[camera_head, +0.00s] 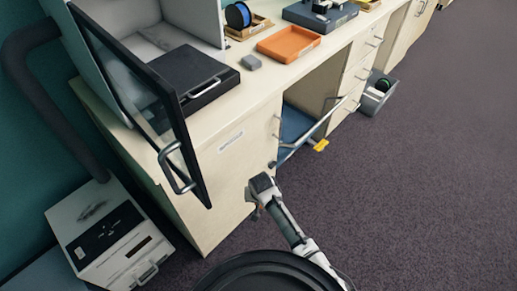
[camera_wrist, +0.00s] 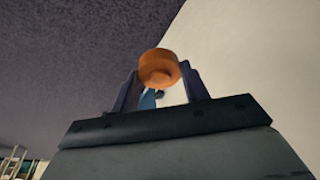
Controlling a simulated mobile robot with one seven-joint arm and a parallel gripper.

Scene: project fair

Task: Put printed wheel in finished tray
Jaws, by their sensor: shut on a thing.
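A round orange part with a raised hub, which looks like the printed wheel (camera_wrist: 159,64), sits between the two dark fingers of my gripper (camera_wrist: 160,78) in the wrist view. The fingers are shut on it. In the head view my gripper (camera_head: 256,200) is low beside the pale end panel of the bench, below the worktop; the wheel cannot be made out there. An orange tray (camera_head: 288,46) lies on the worktop, well above and beyond my gripper. A smaller wooden tray (camera_head: 262,23) lies behind it. I cannot tell which is the finished tray.
An enclosure's glass door (camera_head: 135,95) stands open, jutting past the bench's front edge. A black box (camera_head: 190,75) and a small grey block (camera_head: 251,62) are on the worktop (camera_head: 235,108). A drawer or bar (camera_head: 318,130) juts out below.

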